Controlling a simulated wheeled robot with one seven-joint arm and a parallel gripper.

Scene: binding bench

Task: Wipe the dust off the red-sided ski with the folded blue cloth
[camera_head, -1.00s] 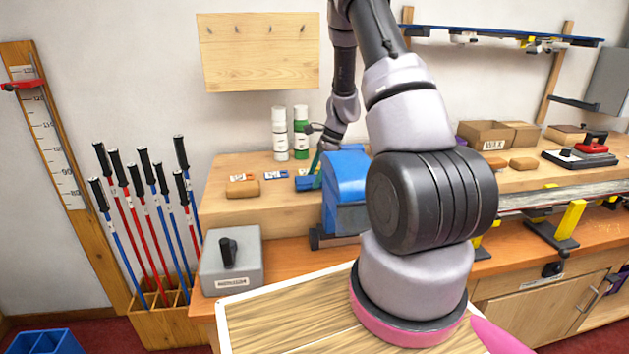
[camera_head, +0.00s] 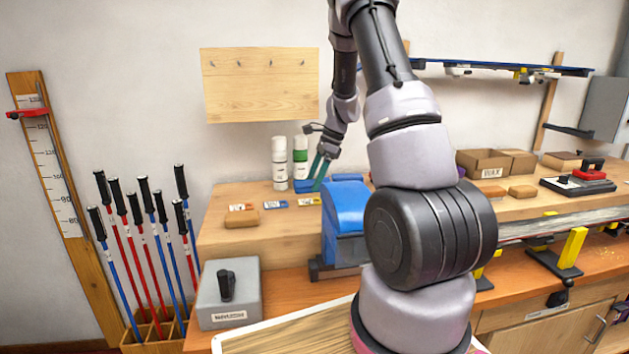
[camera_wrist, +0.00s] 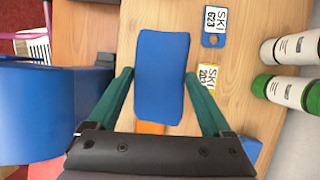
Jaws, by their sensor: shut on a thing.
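The folded blue cloth (camera_wrist: 162,75) is between the two green fingers of my gripper (camera_wrist: 160,75) in the wrist view. My gripper is shut on it. In the head view, my gripper (camera_head: 318,172) is small behind the blue machine, with the cloth (camera_head: 304,186) at its tips, seemingly a little above the back shelf. A long ski (camera_head: 560,219) lies along the bench at the right, on yellow-jawed supports. Its top looks greyish and dull. My arm hides its left part, and its side colour is hard to make out.
A blue machine (camera_head: 346,215) stands close to the right of my gripper. White and green-banded bottles (camera_head: 279,165) stand behind it. Small ski tags (camera_head: 278,203) and a cork block (camera_head: 241,219) lie on the shelf (camera_head: 225,243). A red-handled tool (camera_head: 590,172) and wax boxes (camera_head: 487,163) stand beyond the ski.

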